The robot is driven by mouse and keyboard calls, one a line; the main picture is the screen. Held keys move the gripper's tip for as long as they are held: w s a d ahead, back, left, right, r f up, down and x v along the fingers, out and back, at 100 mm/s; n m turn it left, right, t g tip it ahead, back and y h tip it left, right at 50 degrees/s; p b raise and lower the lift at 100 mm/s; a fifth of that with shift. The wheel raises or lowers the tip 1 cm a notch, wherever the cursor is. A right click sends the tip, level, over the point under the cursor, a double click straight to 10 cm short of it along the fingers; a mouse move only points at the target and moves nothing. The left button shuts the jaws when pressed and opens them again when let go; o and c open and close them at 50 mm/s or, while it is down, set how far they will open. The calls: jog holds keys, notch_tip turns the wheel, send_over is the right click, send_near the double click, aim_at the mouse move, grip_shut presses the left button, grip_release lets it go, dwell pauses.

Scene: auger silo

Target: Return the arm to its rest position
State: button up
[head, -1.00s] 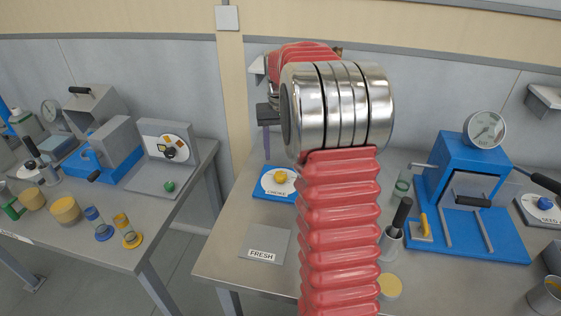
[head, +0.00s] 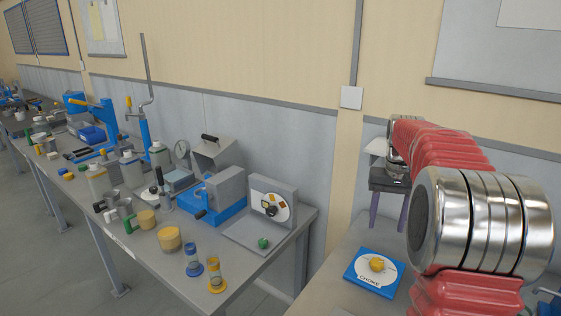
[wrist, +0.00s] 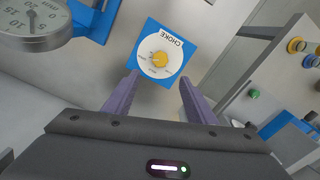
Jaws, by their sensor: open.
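My gripper (wrist: 160,97) shows in the wrist view as two purple fingers spread well apart, with nothing between them. In the head view my gripper (head: 388,205) is partly seen behind my red arm, above the right-hand bench. Beyond the fingertips in the wrist view is the blue CHOKE plate (wrist: 178,36) with a white dial and yellow knob. The same CHOKE plate (head: 362,283) lies on the bench in the head view, below and left of my gripper and apart from it. My arm is raised and bent, hiding much of that bench.
A round gauge (wrist: 35,20) shows at the upper left of the wrist view. The left bench (head: 150,262) holds a blue machine (head: 212,205), yellow-topped tubs (head: 169,238), small blue and yellow items, and a dial panel with a green knob. A gap of floor separates the benches.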

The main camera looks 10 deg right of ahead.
jog(key=s+a+n+t, duration=0.5)
jog(key=s+a, duration=1.9)
jog(key=a, duration=0.3)
jog(key=shift+a+r+t, duration=0.25)
jog(key=shift+t, duration=0.05)
